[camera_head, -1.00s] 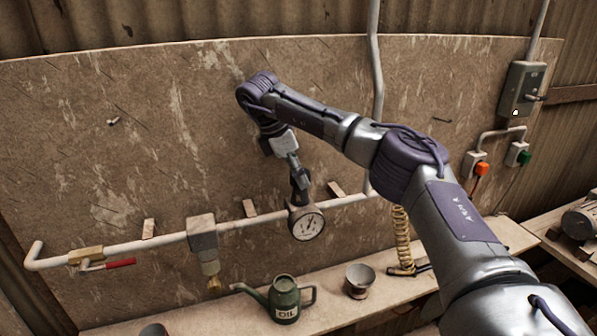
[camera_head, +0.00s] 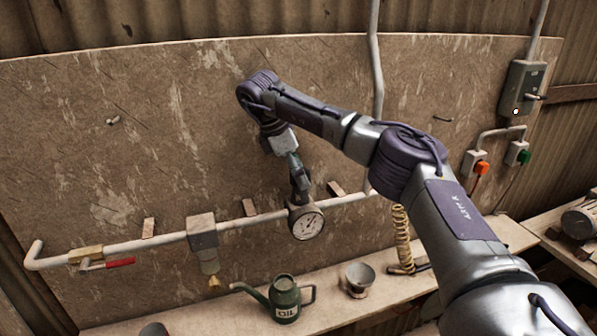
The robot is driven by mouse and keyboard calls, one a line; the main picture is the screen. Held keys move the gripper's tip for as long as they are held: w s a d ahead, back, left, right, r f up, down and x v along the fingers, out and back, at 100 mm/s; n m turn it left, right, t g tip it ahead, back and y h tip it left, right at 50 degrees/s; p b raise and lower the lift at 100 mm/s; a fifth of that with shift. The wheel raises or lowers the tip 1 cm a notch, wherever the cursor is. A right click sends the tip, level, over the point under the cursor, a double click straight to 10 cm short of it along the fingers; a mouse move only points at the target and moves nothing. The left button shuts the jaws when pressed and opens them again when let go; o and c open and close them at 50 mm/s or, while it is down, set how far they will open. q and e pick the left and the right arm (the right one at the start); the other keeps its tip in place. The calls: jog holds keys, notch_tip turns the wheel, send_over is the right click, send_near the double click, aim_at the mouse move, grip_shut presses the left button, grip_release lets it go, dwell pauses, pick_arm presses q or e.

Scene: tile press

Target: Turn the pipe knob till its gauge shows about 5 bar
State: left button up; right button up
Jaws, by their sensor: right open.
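The gauge (camera_head: 307,223) is a round white dial on the pipe (camera_head: 238,223), below my right gripper. Its dark needle leans up and to the right; the figures are too small to read. My right gripper (camera_head: 299,190) points down from above at the regulator body behind the gauge. Its jaws are open, around or just above the place of the knob. The knob is hidden by the gripper, and I cannot tell whether the fingers touch it. My left gripper is not in view.
A green oil can (camera_head: 285,298) and a metal cup (camera_head: 359,280) stand on the shelf below. A grey filter (camera_head: 202,236) and a red-handled valve (camera_head: 119,263) sit on the pipe to the left. A switch box (camera_head: 521,88) hangs at right.

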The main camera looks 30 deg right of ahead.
jog(key=shift+r, duration=0.1)
jog(key=v, duration=1.1)
jog(key=shift+a+r, duration=0.25)
jog(key=shift+r, duration=0.1)
jog(key=shift+f, duration=0.15)
